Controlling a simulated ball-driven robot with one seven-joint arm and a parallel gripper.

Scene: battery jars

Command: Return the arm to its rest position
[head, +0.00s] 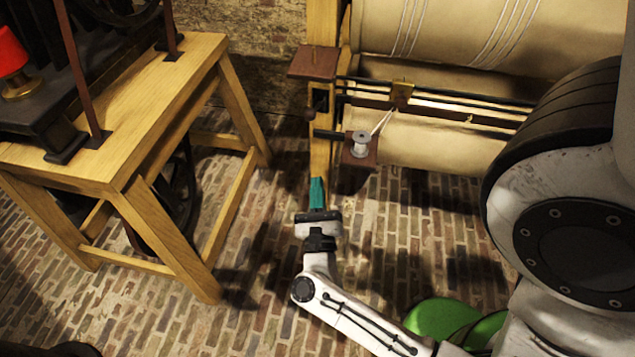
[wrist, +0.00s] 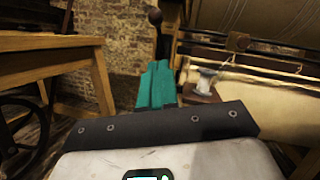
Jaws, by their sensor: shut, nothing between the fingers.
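My gripper (head: 317,188) shows in the middle of the head view, at the end of my white and black arm. Its teal fingers point away from me and are closed together. The gripper also shows in the wrist view (wrist: 157,85), with the fingers side by side and nothing between them. It is over the brick floor, between the wooden table and the large cream cylinder machine. In the head view the fingertips lie just below the machine's wooden post, and I cannot tell the gap between them.
A wooden table (head: 150,120) with dark machinery stands at the left. A large cream cylinder (head: 430,130) in a wooden frame fills the upper right. A white spool (head: 361,141) sits on a small bracket there. Open brick floor (head: 250,320) lies between them.

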